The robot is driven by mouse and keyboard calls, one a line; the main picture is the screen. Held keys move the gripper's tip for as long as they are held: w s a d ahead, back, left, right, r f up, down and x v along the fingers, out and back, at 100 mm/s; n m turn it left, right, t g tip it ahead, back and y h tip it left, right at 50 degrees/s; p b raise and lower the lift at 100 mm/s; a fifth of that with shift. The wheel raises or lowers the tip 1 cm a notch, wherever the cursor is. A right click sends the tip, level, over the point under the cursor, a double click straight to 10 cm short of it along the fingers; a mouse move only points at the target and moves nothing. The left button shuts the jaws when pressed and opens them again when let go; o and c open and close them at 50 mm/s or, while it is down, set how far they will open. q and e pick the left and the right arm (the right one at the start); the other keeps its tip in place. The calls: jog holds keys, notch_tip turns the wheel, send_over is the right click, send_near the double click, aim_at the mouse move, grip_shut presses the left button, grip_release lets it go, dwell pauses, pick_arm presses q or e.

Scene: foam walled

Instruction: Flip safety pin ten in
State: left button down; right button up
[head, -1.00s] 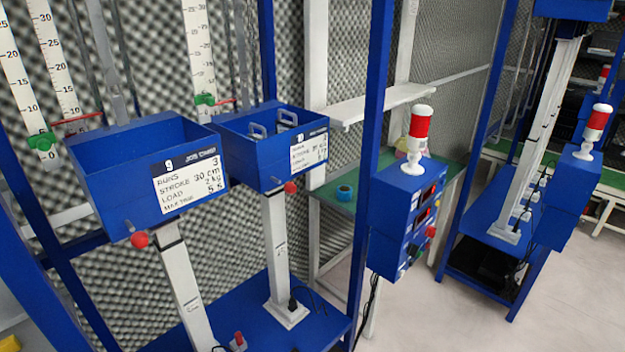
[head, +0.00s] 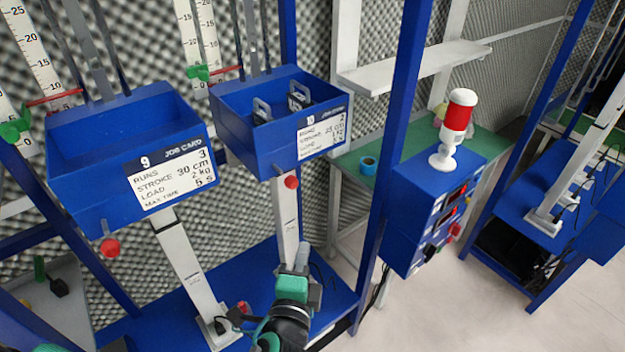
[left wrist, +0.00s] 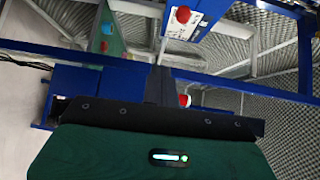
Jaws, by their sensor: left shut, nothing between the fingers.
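The blue box of station ten (head: 250,150) carries a job card (head: 322,135) and holds metal-handled weights (head: 299,97). A red ball knob (head: 292,182) sits under its front, which may be the safety pin; I cannot tell its flip state. A red knob also shows at the top of the left wrist view (left wrist: 184,14). My left gripper (head: 302,254) is shut and empty, pointing up, below and apart from the red knob in the head view. In the left wrist view its dark fingers (left wrist: 161,86) partly hide a second red part (left wrist: 184,100). My right gripper is not seen.
Station nine's blue box (head: 90,190) with its own red knob (head: 110,248) stands left. A blue upright (head: 392,130) and a control box with a red-white beacon (head: 457,125) stand right. A red-topped part (head: 243,307) is low on the base. Open floor lies right.

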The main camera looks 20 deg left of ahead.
pick_arm(q)
notch_tip(320, 180, up, 3)
jog(key=p, duration=0.5)
send_near(287, 186)
jog(key=w+d, duration=0.5)
jog(key=w, duration=0.1)
jog(key=a, duration=0.1)
jog(key=w+a+p, duration=0.1)
jog(key=a, duration=0.1)
jog(key=shift+w+a+f+p, duration=0.1)
jog(key=shift+w+f+p, duration=0.15)
jog(key=shift+p, duration=0.05)
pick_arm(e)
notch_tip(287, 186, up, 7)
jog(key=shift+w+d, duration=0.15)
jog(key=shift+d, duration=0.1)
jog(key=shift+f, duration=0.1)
pick_arm(q)
jog(key=w+a, duration=0.2)
jog(key=shift+w+a, duration=0.1)
jog(key=shift+a, duration=0.3)
jog(key=shift+d+r, duration=0.1)
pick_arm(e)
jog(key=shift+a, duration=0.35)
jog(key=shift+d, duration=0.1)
